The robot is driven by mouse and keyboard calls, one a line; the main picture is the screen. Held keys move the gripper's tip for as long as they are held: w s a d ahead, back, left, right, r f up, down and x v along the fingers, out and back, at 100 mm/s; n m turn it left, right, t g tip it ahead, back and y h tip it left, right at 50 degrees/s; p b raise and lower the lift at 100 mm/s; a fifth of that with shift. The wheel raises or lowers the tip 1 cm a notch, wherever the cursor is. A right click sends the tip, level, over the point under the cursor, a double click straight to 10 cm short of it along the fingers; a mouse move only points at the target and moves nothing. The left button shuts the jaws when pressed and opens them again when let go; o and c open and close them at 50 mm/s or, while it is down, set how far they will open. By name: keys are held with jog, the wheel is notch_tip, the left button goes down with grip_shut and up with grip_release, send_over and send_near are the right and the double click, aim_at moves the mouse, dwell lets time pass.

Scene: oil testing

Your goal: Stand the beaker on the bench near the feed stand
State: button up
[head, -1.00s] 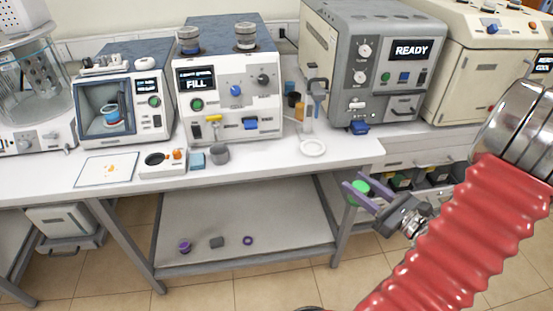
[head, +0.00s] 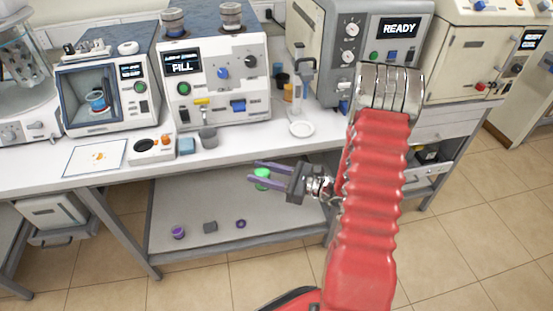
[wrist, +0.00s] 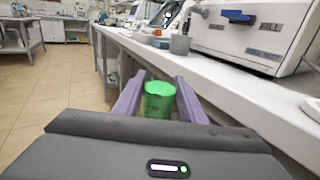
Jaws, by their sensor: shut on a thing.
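My gripper (head: 254,172) is shut on a green cylinder, which I take to be the beaker (head: 262,178). The beaker sits between the two purple fingers. In the wrist view the beaker (wrist: 159,100) looks upright, with a darker lower part partly hidden by the gripper body. In the head view it hangs in front of the bench's front edge, over the lower shelf in the picture. An upright stand with a white round dish, likely the feed stand (head: 300,129), is on the bench (head: 255,141), above and right of my gripper in the picture.
A grey cup (head: 208,138) and a blue block (head: 187,146) stand left along the bench, before the FILL machine (head: 215,80). Bench top between cup and dish is clear. Small items lie on the lower shelf (head: 200,205).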

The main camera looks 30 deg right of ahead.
jog(key=w+a+f+n+g+y, duration=0.1)
jog(key=a+f, duration=0.1)
jog(key=a, duration=0.3)
jog(key=w+a+f+n+g+y, duration=0.1)
jog(key=w+a+f, duration=0.1)
jog(key=a, duration=0.3)
jog(key=shift+a+g, duration=0.15)
jog(key=shift+g, duration=0.15)
